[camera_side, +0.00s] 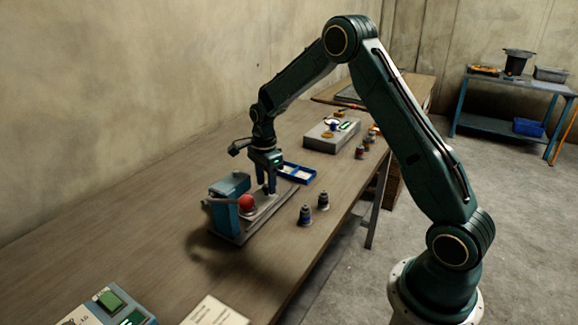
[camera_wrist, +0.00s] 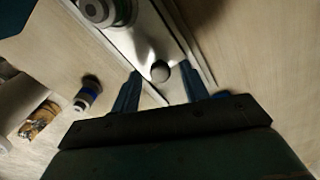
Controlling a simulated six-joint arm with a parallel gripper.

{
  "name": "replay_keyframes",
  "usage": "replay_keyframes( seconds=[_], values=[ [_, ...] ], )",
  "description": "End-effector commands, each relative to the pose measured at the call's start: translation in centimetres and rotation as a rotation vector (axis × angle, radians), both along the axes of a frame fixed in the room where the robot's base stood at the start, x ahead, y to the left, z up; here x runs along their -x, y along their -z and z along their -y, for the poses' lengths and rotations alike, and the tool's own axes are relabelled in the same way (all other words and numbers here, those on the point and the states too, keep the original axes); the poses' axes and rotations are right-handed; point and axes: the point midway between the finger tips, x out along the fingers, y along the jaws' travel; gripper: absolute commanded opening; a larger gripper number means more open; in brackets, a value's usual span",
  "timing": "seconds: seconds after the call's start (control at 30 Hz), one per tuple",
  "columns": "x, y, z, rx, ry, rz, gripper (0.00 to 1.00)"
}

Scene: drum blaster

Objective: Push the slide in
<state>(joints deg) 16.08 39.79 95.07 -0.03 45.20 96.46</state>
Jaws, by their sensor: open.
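The drum blaster, a small machine with a blue housing (camera_side: 228,187), stands on the wooden table in the side view. A red ball (camera_side: 247,202) shows at its front. Its pale metal slide (camera_side: 268,208) sticks out to the right, and in the wrist view the slide (camera_wrist: 128,42) runs up and left. A round grey knob (camera_wrist: 160,71) sits near the slide's end. A round metal part (camera_wrist: 97,10) rests farther up the slide. My gripper (camera_side: 267,190) is low over the slide. In the wrist view my gripper (camera_wrist: 160,84) is open, its fingers on either side of the knob, with gaps visible.
Two small dark parts (camera_side: 306,216) (camera_side: 323,201) stand on the table right of the machine. A blue tray (camera_side: 300,172) lies behind my gripper. A grey box (camera_side: 332,137) is farther back. A button box (camera_side: 112,302) and white card (camera_side: 214,312) lie in front.

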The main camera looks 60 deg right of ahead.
Motion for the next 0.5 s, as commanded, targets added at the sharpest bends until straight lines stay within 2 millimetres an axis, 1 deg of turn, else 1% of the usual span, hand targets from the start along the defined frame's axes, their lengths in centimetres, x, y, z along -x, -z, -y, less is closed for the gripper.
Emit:
replay_keyframes(
  seconds=[0.1, 0.37, 0.5],
  values=[
    [-0.01, 0.34, 0.00, 0.000, 0.000, 0.001, 0.45],
    [-0.01, 0.38, 0.00, 0.000, 0.000, 0.001, 0.45],
    [-0.01, 0.37, 0.00, 0.000, 0.000, 0.001, 0.17]
  ],
)
